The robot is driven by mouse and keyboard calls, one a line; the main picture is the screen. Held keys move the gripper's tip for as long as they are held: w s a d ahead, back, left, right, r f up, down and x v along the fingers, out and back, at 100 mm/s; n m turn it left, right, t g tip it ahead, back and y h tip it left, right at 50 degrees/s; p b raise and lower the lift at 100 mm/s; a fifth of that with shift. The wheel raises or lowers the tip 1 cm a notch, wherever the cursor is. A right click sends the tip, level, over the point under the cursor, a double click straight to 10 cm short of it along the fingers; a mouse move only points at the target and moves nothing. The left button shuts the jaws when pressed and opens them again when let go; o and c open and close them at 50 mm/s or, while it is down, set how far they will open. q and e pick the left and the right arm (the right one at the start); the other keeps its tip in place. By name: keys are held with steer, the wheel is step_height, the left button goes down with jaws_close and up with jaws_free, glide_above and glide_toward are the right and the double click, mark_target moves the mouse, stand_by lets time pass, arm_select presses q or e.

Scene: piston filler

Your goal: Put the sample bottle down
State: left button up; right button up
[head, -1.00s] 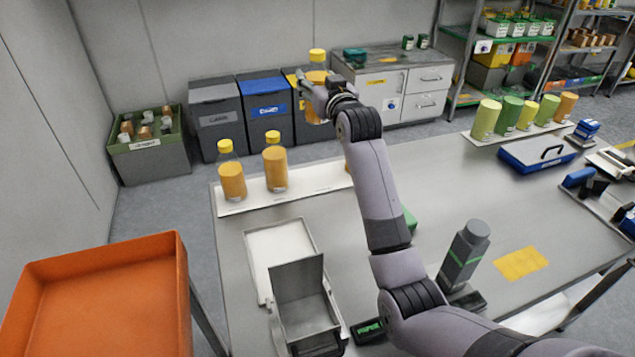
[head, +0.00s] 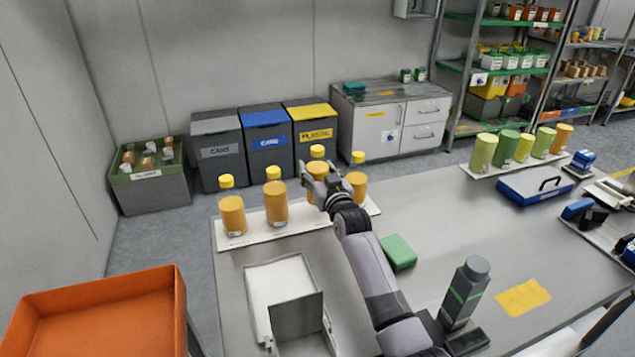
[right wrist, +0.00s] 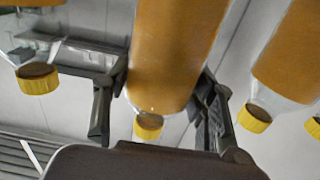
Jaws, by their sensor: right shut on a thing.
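My right gripper (head: 322,192) is shut on the sample bottle (head: 317,172), an upright clear bottle of orange liquid with a yellow cap. In the right wrist view the bottle (right wrist: 172,55) sits between the two fingers (right wrist: 158,105). It is over the white strip (head: 297,218) at the table's far left edge, in line with other bottles. Two like bottles (head: 232,215) (head: 275,203) stand to its left and one (head: 357,183) to its right. The gripper hides its lower part, so I cannot tell whether its base touches the strip. My left gripper is not in view.
Neighbouring bottles stand close on both sides of the gripper. A green box (head: 398,252), a white tray (head: 268,278) and a grey-green device (head: 465,290) are on the table (head: 440,220). An orange bin (head: 100,315) is at lower left. Grey waste bins (head: 217,150) stand behind.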

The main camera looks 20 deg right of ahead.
steer(key=shift+f, duration=1.75)
steer(key=o, duration=1.6)
steer(key=shift+f, duration=0.2)
steer(key=shift+c, duration=0.2)
steer(key=shift+s+r, duration=0.1)
steer(key=shift+s, duration=0.05)
steer(key=s, duration=1.1)
steer(key=shift+s+d, duration=0.2)
steer(key=shift+s, duration=0.2)
steer(key=shift+r, duration=0.15)
